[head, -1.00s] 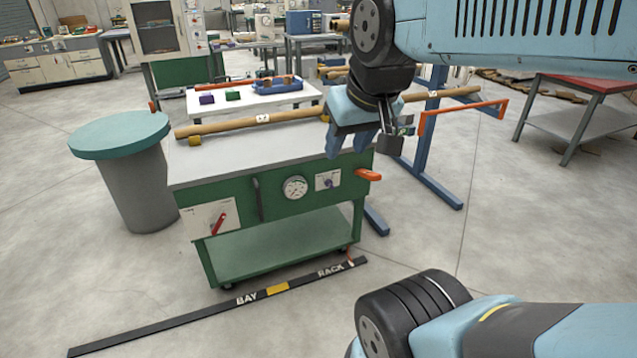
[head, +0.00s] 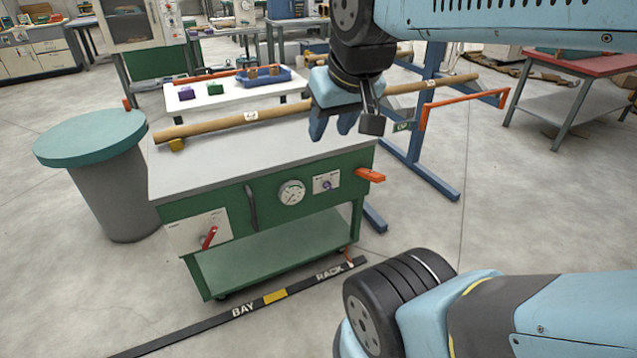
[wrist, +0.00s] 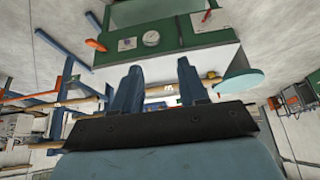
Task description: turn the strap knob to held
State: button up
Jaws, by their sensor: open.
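The green cart (head: 280,200) has a grey top and a front panel. A small purple knob (head: 326,185) sits on a white plate at the panel's right; its lettering is too small to read. A red pointer knob (head: 209,238) sits on a larger white plate at the left, tilted. I cannot tell from the labels which is the strap knob. My gripper (head: 332,130) is open and empty, in front of the cart's top as the head camera sees it, apart from both knobs. Its two fingers (wrist: 158,80) also show in the wrist view.
A round gauge (head: 291,193) and a dark handle (head: 251,207) lie between the knobs. An orange handle (head: 370,175) juts out at the panel's right end. A cardboard tube (head: 225,122) lies along the cart top. A teal-topped bin (head: 90,140) stands left.

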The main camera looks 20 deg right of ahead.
jog(key=w, duration=0.1)
jog(key=n+t, duration=0.8)
send_over(330, 190)
jog(key=s, duration=0.5)
notch_tip(330, 190, down, 37)
jog(key=s+f+t, duration=0.2)
jog(key=s+f, duration=0.3)
jog(key=f, duration=0.4)
jog(key=s+f+t, duration=0.2)
jog(key=s+f, duration=0.3)
jog(key=f, duration=0.5)
jog(key=w, duration=1.4)
jog(key=shift+w+d+r, duration=0.1)
jog(key=shift+r, duration=0.1)
jog(key=shift+c, duration=0.4)
